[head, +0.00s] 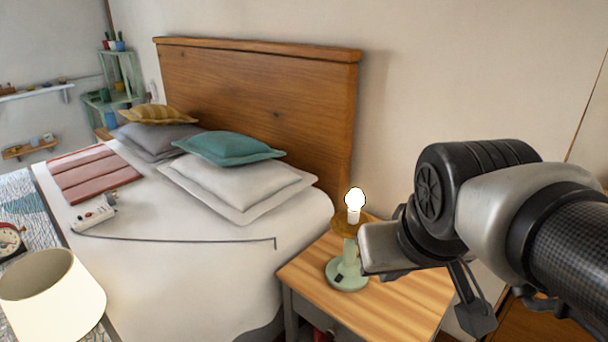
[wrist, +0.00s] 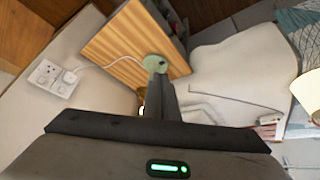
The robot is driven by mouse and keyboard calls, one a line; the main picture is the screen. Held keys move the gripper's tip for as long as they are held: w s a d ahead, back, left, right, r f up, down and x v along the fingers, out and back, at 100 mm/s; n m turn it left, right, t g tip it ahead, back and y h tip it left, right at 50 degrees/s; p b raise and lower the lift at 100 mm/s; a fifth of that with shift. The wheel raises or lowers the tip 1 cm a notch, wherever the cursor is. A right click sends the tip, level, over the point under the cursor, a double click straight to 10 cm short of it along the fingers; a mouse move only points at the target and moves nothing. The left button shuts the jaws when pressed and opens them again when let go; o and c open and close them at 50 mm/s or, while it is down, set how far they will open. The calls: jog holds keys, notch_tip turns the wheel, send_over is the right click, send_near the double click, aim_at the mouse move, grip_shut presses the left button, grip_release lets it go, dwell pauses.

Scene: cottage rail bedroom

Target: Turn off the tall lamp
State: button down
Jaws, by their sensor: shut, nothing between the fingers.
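A lamp (head: 347,245) with a pale green base and stem and a bare glowing bulb stands upright on the bedside table (head: 405,300). A small dark switch (head: 339,279) shows on its base. In the wrist view the lamp's round base (wrist: 152,60) lies just beyond my fingertips, and its bulb glows beside the fingers. My gripper (wrist: 161,76) is shut and empty, its tips overlapping the base in the picture; I cannot tell whether they touch it. In the head view my arm's end is right beside the lamp, with the fingertips not clearly visible.
A second lamp (head: 50,290) with a bright cream shade is at the lower left. The bed (head: 190,270) with pillows lies left of the table, its wooden headboard (head: 260,110) behind. A white cord runs from the lamp to a wall socket (wrist: 54,78).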

jog(key=w+d+f+n+t+h+p, duration=0.1)
jog(key=w+d+n, duration=0.15)
jog(key=w, duration=0.35)
jog(key=w+d+f+n+p, duration=0.1)
jog(key=w+d+f+p, duration=0.15)
jog(key=w, duration=0.35)
jog(key=w+d+f+n+t+h+p, duration=0.1)
jog(key=w+d, duration=0.3)
jog(key=w, duration=0.2)
jog(key=w+a+f+n+y+p, duration=0.1)
jog(key=a+f+n+y+p, duration=0.1)
jog(key=f, duration=0.6)
jog(key=w+a+f+n+y+p, duration=0.1)
jog(key=a+f+n+y, duration=0.2)
jog(key=f, duration=0.5)
jog(key=shift+n+y+p, duration=0.35)
jog(key=shift+n+y, duration=0.2)
jog(key=shift+y, duration=0.55)
jog(key=shift+a, duration=0.1)
